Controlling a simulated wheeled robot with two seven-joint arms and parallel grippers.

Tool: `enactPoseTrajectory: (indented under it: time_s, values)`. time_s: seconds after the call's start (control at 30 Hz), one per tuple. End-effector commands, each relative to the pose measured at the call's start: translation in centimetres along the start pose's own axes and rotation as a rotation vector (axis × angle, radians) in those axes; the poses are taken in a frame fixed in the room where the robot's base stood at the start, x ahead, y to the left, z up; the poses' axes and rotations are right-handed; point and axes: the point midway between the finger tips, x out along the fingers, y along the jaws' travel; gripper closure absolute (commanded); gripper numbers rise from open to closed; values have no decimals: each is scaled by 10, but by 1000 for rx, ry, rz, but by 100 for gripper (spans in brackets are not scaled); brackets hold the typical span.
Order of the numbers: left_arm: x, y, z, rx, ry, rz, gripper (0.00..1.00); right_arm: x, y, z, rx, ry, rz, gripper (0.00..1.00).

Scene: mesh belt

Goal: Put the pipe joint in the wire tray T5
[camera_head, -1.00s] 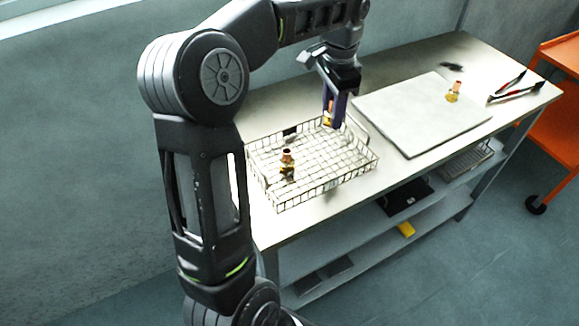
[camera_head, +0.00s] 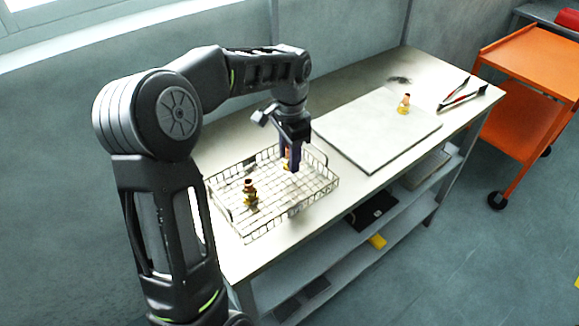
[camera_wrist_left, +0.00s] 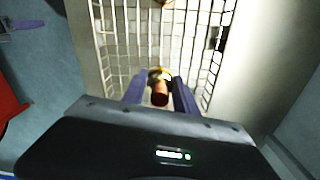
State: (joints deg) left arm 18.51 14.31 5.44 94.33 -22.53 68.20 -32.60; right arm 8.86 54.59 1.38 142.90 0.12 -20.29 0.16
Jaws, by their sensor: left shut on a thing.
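A wire tray (camera_head: 268,188) with a thin metal mesh floor and low walls sits at the near left end of the table; no label is readable. My left gripper (camera_head: 291,164) points down inside the outline of the tray, toward its back right. It is shut on a pipe joint (camera_wrist_left: 159,91), copper-orange with a brass-yellow part, which shows between the fingers in the left wrist view. In the head view the fingers mostly hide this joint. Whether it touches the mesh I cannot tell. A second, similar pipe joint (camera_head: 250,193) stands in the tray's left part. My right gripper is not in view.
A pale flat board (camera_head: 375,138) lies to the right of the tray, with another brass and copper joint (camera_head: 404,104) on it. Red-and-black pliers (camera_head: 461,97) lie at the table's far right end. An orange cart (camera_head: 530,65) stands beyond. The tray's middle is clear.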

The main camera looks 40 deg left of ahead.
Motion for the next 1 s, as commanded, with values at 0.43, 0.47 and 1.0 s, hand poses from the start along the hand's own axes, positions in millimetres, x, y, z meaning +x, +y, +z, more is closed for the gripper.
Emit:
enactPoseTrajectory:
  time_s: [0.43,0.47,1.0]
  values:
    - [37,0,0,-1,1,0,100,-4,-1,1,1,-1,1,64]
    - [37,0,0,-1,1,0,100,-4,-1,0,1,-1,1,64]
    - [40,0,0,0,0,0,44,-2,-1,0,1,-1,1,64]
